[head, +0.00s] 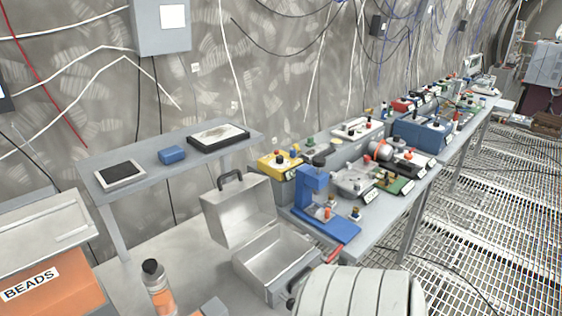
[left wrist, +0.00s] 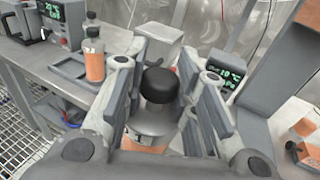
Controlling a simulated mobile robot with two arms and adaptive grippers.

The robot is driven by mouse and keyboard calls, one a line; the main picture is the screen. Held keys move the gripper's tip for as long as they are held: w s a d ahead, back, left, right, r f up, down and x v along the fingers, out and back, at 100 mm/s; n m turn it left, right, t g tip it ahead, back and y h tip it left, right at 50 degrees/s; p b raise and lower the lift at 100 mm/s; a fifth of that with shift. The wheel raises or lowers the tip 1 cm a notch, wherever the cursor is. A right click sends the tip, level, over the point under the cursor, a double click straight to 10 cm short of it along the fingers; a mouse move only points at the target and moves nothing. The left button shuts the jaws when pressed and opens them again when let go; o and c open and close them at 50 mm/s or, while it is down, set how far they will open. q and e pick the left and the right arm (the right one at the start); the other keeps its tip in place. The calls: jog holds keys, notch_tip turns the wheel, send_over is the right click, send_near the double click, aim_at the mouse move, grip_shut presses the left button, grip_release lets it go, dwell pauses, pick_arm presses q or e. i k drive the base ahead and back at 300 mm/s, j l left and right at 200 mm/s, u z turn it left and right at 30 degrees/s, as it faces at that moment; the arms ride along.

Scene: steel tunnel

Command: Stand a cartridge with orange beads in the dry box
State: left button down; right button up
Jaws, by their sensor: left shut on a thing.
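In the left wrist view my left gripper (left wrist: 158,95) is shut on a cartridge (left wrist: 159,86) with a black cap and grey shoulder. Orange shows below the shoulder; its lower end is hidden. In the head view a black-capped cartridge with orange beads (head: 163,298) shows at the bottom edge, slightly tilted; I cannot tell if it is the held one. An open silvery metal case (head: 262,262), which looks like the dry box, is right of it with its lid raised. Another orange-filled cartridge (left wrist: 94,58) stands upright on a grey tray (left wrist: 70,68). My right gripper is not in view.
An orange bin labelled BEADS (head: 65,295) is at the lower left. A raised grey shelf (head: 140,190) holds a blue block and flat panels. A blue press (head: 312,192) and several devices crowd the bench right of the case.

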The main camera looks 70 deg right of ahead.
aim_at(263, 275)
jog(key=k+l+z, duration=0.15)
jog(key=z, duration=0.2)
jog(key=k+l+z, duration=0.15)
jog(key=l+z, duration=0.2)
jog(key=i+l+z, duration=0.1)
jog(key=z, duration=1.1)
jog(key=i+l, duration=0.15)
jog(key=i, duration=0.25)
